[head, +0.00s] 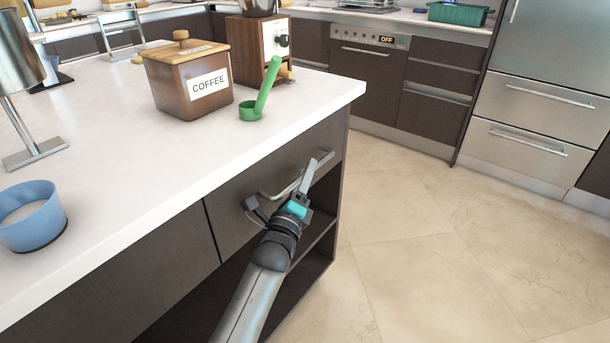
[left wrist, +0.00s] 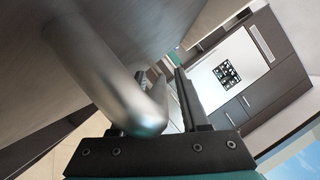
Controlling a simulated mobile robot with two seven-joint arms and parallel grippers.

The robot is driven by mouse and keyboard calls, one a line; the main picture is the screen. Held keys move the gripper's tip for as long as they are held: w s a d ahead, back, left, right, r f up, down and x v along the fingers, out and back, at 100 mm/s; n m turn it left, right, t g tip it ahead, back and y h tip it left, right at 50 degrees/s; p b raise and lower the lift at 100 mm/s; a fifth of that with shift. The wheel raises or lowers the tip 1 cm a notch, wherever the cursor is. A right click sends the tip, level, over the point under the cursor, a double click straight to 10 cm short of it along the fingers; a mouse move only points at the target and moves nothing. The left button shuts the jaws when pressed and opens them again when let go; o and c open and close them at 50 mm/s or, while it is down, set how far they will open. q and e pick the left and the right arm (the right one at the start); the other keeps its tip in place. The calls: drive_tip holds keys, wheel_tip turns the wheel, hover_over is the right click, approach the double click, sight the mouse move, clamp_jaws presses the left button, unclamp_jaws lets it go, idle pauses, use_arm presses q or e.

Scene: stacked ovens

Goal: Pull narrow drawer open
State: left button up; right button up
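The narrow drawer (head: 234,210) is a dark wood-grain front under the white island top, at its right end. It looks shut, flush with the island front. Its metal bar handle (head: 276,194) runs along the front. My left gripper (head: 283,187) is at the handle with its fingers spread apart. In the left wrist view the rounded handle (left wrist: 105,75) looms large and close, beside one dark finger (left wrist: 190,100); the other finger is hard to make out there. I cannot tell whether the fingers touch the handle. My right gripper is not in view.
The island top (head: 130,150) holds a coffee box (head: 185,85), a green scoop (head: 258,95), a grinder (head: 260,45) and a blue bowl (head: 32,215). An open shelf (head: 315,248) lies below the drawer. The tiled floor (head: 430,250) to the right is clear.

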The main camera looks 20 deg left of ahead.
use_arm(q)
clamp_jaws()
idle(1.2)
